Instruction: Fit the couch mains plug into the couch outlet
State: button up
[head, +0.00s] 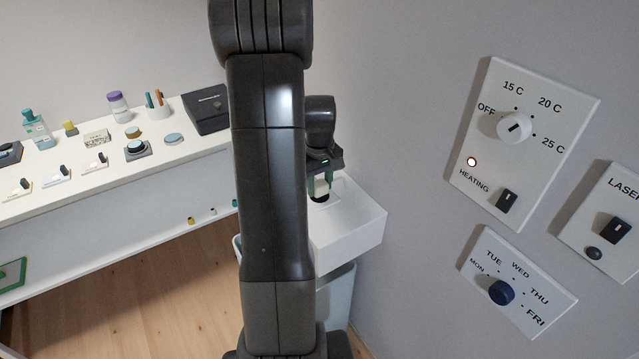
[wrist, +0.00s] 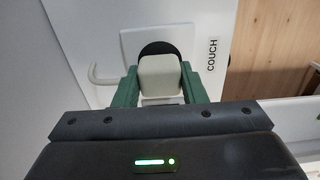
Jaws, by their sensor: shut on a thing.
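The couch mains plug (wrist: 160,76), a cream rounded block, sits between the two green fingers of my gripper (wrist: 158,70). My gripper is shut on it. The couch outlet (wrist: 156,47) is a black round socket on a square white plate beside the COUCH label (wrist: 212,55). The plug is in front of the outlet and covers its lower part. Whether the plug touches the outlet or is in it cannot be told. In the head view, my gripper (head: 320,184) is over the white box by the wall, partly behind my arm.
The white box (head: 350,225) juts from the wall above a pale bin (head: 338,295). A pale curved hook or cord (wrist: 103,76) is left of the plug. A long white counter (head: 75,190) holds bottles and switches at left. Wall panels (head: 522,135) are at right.

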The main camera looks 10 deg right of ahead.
aim_at(319, 183)
jog(key=shift+f+b, duration=0.45)
jog(key=shift+f, duration=0.1)
jog(key=o, duration=1)
notch_tip(319, 183, up, 14)
jog(key=shift+f, duration=0.1)
dwell(0.3)
notch_tip(319, 183, down, 14)
jog(key=shift+r, duration=0.1)
dwell(0.5)
